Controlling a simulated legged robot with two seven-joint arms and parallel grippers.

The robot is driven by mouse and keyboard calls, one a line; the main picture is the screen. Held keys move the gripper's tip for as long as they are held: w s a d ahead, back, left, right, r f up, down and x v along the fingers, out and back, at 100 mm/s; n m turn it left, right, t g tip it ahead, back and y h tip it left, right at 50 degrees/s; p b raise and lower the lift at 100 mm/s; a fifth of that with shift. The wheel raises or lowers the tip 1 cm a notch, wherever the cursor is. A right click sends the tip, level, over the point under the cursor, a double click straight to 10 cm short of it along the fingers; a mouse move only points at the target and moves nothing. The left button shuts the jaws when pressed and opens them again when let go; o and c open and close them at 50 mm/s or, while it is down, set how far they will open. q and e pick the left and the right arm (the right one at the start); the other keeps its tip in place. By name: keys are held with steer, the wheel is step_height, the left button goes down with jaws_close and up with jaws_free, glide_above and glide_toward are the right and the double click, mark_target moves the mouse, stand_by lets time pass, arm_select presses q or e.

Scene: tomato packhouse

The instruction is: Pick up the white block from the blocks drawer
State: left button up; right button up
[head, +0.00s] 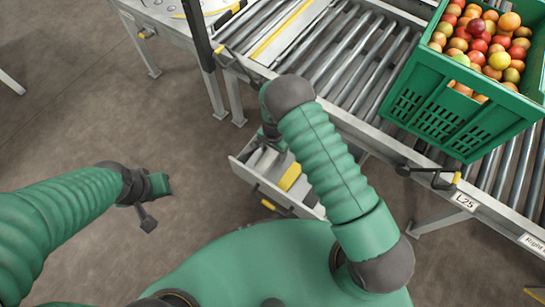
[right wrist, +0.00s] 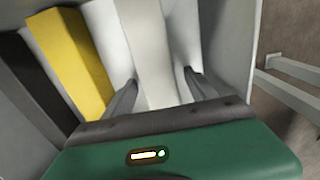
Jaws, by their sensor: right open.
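The open blocks drawer (head: 247,178) is below the conveyor in the head view. In the right wrist view, a pale cream-white block (right wrist: 145,45) stands between the fingers of my right gripper (right wrist: 160,78). The gripper is open, with a finger towards each side of this block; I cannot tell whether they touch it. Other pale blocks stand on its left (right wrist: 104,38) and right (right wrist: 181,38). A yellow block (right wrist: 70,60) and a dark block (right wrist: 28,80) are farther left. My left gripper (head: 152,200) is over the floor, away from the drawer, its jaws unclear.
The roller conveyor (head: 340,50) runs above and behind the drawer. A green crate (head: 430,120) of tomatoes stands on it at the right. A black lever (head: 432,176) sticks out from the conveyor's edge. The floor at left is clear.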

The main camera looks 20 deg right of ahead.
steer(key=shift+r, duration=0.15)
jaws_close()
stand_by(0.4)
